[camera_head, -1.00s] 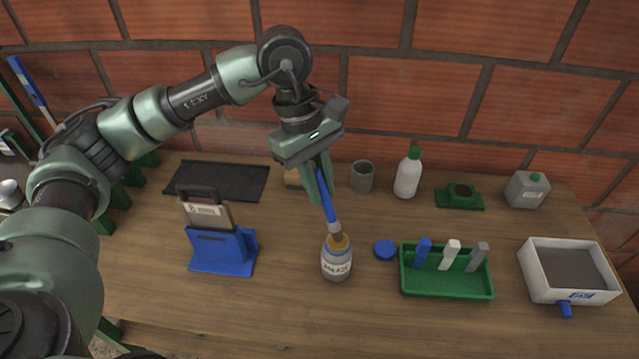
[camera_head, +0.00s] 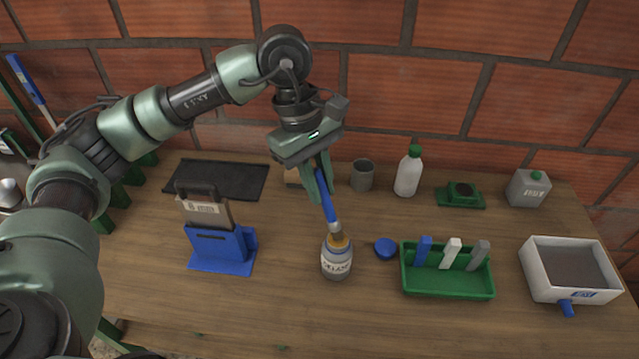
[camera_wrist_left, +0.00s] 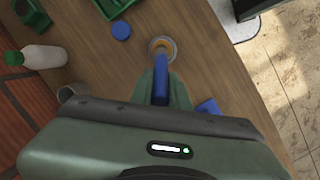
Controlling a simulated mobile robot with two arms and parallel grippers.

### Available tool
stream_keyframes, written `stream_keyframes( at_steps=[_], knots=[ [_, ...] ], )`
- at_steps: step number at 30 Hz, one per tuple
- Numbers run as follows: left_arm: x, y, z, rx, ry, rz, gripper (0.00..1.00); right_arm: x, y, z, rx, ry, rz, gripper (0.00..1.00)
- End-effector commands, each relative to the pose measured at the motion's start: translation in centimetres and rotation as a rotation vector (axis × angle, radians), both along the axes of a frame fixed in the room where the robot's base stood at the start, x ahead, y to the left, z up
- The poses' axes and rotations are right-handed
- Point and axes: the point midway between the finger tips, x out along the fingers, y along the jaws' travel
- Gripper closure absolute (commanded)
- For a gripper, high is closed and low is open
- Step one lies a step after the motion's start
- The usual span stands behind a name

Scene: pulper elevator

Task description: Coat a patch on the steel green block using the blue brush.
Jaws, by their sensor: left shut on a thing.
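My left gripper (camera_head: 322,188) is shut on the blue brush (camera_head: 328,208). It holds the brush tilted, with its tip pointing down. The brush's lower end is in the mouth of a jar (camera_head: 336,263) with a pale label, so its bristles are largely hidden. The wrist view shows the blue handle (camera_wrist_left: 160,85) between the fingers, over the open jar (camera_wrist_left: 163,48). A low green block (camera_head: 461,195) with a dark round top stands at the back right, apart from the brush; I cannot tell whether it is the steel green block. My right gripper is not in view.
A blue cap (camera_head: 385,247) lies right of the jar, beside a green tray (camera_head: 448,291) with coloured pieces. A blue stand (camera_head: 222,254) is at left. A white bottle (camera_head: 408,176), grey cup (camera_head: 362,177), grey can (camera_head: 528,188) and white box (camera_head: 533,272) stand around. The front table is clear.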

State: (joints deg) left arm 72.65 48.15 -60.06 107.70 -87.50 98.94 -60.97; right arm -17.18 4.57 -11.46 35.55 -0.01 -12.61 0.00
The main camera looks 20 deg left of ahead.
Motion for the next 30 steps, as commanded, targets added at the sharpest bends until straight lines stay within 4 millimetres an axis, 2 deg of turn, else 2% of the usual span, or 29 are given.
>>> stream_keyframes(
  at_steps=[30],
  knots=[
    [-0.08, 0.01, -0.29, 0.002, 0.004, -0.001, 1.0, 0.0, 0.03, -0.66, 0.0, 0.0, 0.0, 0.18]
  ],
)
